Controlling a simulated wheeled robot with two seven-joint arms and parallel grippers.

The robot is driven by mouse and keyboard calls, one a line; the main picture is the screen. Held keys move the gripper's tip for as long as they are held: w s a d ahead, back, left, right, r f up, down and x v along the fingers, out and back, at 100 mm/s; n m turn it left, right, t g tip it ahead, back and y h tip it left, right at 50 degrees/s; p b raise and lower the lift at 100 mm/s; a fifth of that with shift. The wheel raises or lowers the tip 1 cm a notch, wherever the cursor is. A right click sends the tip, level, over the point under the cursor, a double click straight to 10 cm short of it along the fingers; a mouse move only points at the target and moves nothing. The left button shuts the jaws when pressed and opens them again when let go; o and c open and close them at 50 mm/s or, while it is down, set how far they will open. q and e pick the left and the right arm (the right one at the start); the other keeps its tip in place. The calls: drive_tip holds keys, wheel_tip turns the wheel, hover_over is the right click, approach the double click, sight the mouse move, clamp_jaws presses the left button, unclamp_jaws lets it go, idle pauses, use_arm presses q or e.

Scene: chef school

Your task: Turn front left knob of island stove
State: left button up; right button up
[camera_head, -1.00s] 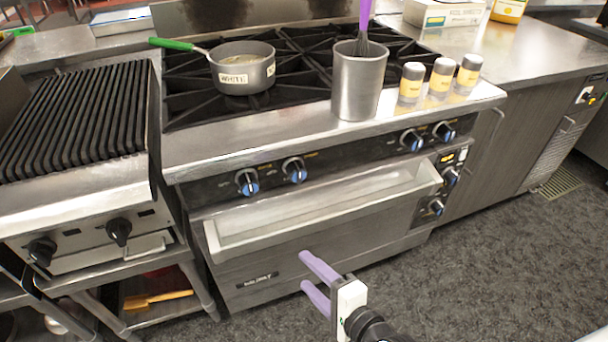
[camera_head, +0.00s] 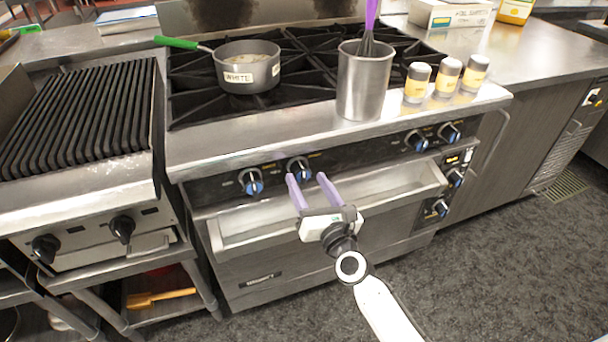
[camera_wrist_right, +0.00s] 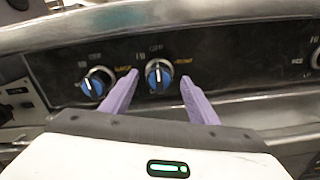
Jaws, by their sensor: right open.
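The stove (camera_head: 250,148) has a dark front panel with blue-faced knobs. The leftmost knob (camera_head: 251,181) sits to the left of my right gripper; it shows in the right wrist view (camera_wrist_right: 96,83) left of the fingers. The second knob (camera_head: 299,168) is just beyond my right gripper (camera_head: 309,178). In the right wrist view this second knob (camera_wrist_right: 159,74) appears between and ahead of the two purple fingertips, which look apart from it. My right gripper is open and empty. My left gripper is not in view.
A long metal tray ledge (camera_head: 390,197) juts out below the knobs, under my right gripper. A pot (camera_head: 246,72), a metal canister (camera_head: 362,85) and several shakers (camera_head: 447,78) stand on top. A grill (camera_head: 80,115) is at left.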

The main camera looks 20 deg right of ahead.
sight(304, 177)
drive_tip(key=shift+w+a, duration=0.1)
drive_tip(key=shift+w, duration=1.5)
drive_tip(key=shift+c, duration=0.2)
drive_tip(key=c, duration=1)
